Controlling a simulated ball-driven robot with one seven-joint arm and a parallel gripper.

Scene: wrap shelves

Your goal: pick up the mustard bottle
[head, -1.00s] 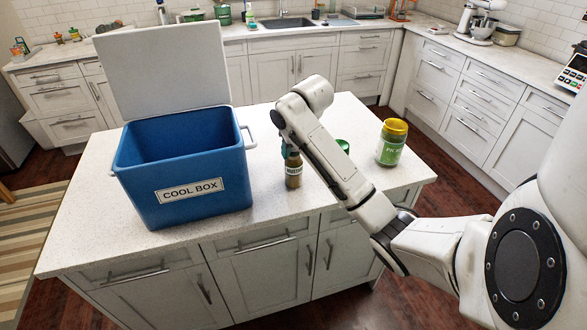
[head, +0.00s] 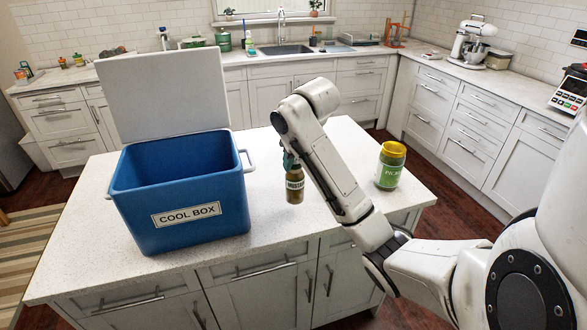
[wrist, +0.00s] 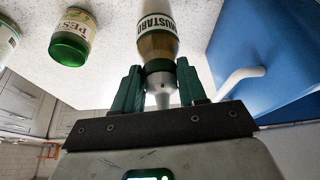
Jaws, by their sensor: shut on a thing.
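The mustard bottle (head: 295,187), brown with a white label, is upright over the white island top, right of the cool box. It also shows in the wrist view (wrist: 157,45), nose towards me, its far end cut off by the top edge. My gripper (head: 289,160) is above it, partly behind my arm in the head view. In the wrist view its green fingers (wrist: 160,80) are shut around the bottle's neck. I cannot tell for certain whether the bottle's base touches the counter.
The open blue cool box (head: 180,190) stands left of the bottle, lid up at its back. A pickle jar (head: 390,166) with a yellow lid stands to the right. A green-lidded jar (wrist: 73,32) shows in the wrist view. The counter's front strip is clear.

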